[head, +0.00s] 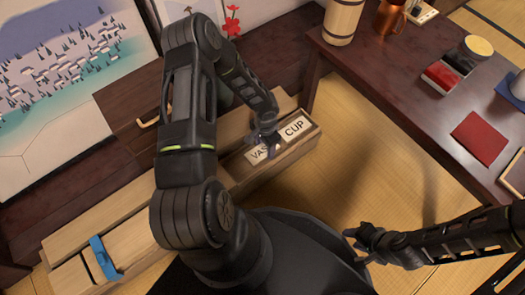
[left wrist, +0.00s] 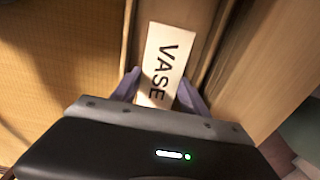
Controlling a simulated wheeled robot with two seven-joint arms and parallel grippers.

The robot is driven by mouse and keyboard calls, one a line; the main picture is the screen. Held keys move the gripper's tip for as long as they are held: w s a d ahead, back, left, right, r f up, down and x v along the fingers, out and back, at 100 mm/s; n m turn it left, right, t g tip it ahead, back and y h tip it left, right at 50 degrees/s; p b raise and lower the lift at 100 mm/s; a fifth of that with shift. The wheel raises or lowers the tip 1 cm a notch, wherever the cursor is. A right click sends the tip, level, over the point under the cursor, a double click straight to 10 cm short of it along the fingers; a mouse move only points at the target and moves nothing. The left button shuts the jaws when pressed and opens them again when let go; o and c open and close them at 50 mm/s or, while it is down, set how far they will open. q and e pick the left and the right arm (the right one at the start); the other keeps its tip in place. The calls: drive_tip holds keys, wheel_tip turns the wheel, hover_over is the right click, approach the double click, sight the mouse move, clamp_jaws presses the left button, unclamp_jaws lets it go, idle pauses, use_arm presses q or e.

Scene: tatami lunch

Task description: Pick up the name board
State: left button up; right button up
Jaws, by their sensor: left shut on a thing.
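A white name board reading "VASE" (left wrist: 166,58) lies between the two fingers of my left gripper (left wrist: 159,88) in the left wrist view. It also shows in the head view (head: 257,154), partly hidden by the gripper. My left gripper (head: 266,143) is shut on this board, at the long wooden box. A second white board reading "CUP" (head: 294,128) is just right of it, on the same box. Whether the VASE board touches the box is unclear. My right gripper (head: 358,238) is over the tatami at the lower right, apart from the boards; its fingers are too small to judge.
The long wooden box (head: 297,155) sits on the floor along a dark wooden step. A blue piece (head: 104,258) is on its left part. A dark table (head: 400,110) at the right bears a wooden mug (head: 342,22) and a red book (head: 479,136). Tatami (head: 375,150) between is clear.

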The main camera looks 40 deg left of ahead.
sight(265, 149)
use_arm(q)
drive_tip(key=shift+c, duration=1.3)
drive_tip(key=shift+r, duration=0.1)
